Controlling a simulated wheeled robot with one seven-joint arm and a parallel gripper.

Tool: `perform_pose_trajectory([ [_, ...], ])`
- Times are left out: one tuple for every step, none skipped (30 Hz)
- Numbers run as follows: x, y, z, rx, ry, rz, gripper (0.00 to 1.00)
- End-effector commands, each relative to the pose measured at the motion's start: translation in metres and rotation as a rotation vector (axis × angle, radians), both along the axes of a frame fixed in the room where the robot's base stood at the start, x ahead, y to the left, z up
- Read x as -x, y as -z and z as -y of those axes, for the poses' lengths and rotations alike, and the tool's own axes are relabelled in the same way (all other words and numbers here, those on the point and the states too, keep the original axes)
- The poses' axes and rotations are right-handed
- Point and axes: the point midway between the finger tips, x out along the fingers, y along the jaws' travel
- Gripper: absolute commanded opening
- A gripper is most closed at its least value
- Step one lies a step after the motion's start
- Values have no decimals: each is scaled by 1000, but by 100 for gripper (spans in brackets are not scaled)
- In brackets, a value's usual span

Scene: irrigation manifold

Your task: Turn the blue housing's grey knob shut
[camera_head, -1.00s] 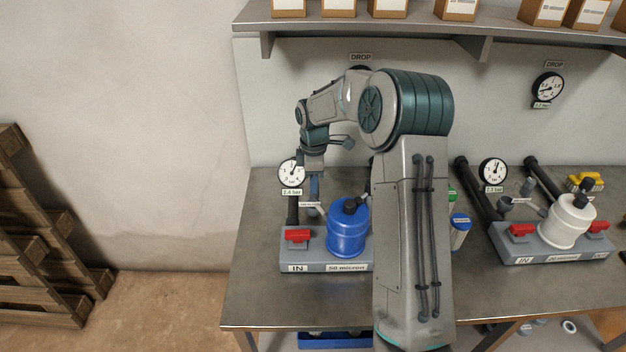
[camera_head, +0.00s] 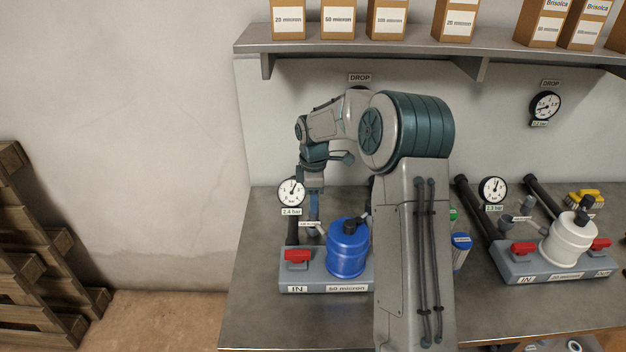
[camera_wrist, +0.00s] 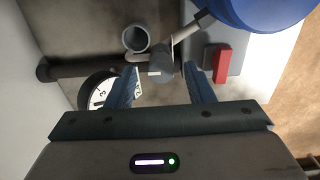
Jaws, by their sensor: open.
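The blue housing (camera_head: 347,256) stands upright on its grey base on the bench; its edge also shows at the top right of the wrist view (camera_wrist: 268,10). The grey knob (camera_wrist: 160,66) sits at the end of a thin pipe coming from the housing. My gripper (camera_wrist: 162,74) is open, with one blue finger on each side of the knob. I cannot tell whether either finger touches it. In the head view my gripper (camera_head: 314,208) points down just left of the housing and hides most of the knob.
A grey open cup (camera_wrist: 137,38) is close beside the knob. A pressure gauge (camera_head: 291,192) stands behind, and a red valve handle (camera_head: 297,256) is at the base's left. A white housing (camera_head: 568,240) stands at the right. A shelf (camera_head: 400,40) with boxes hangs above.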

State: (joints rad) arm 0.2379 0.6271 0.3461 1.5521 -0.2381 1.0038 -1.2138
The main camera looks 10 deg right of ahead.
Motion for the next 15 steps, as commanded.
perform_pose_trajectory([
  [-1, -8, 0, 1, 1, 5, 48],
  [-1, -14, 0, 0, 1, 6, 48],
  [-1, -22, 0, 1, 1, 6, 48],
  [-1, -29, 1, 1, 1, 7, 48],
  [-1, -36, 1, 1, 1, 7, 48],
  [-1, -46, 1, 1, 0, 7, 48],
  [-1, -53, 0, 0, 0, 7, 48],
  [-1, -60, 1, 0, 1, 7, 48],
  [-1, -69, 0, 0, 1, 7, 48],
  [-1, -76, 0, 0, 1, 7, 48],
  [-1, -82, 0, 0, 1, 6, 48],
  [-1, -91, 0, 0, 1, 7, 48],
  [-1, -96, 0, 1, 0, 5, 48],
  [-1, -101, 0, 1, 0, 6, 48],
  [-1, -108, 0, 1, 0, 6, 48],
])
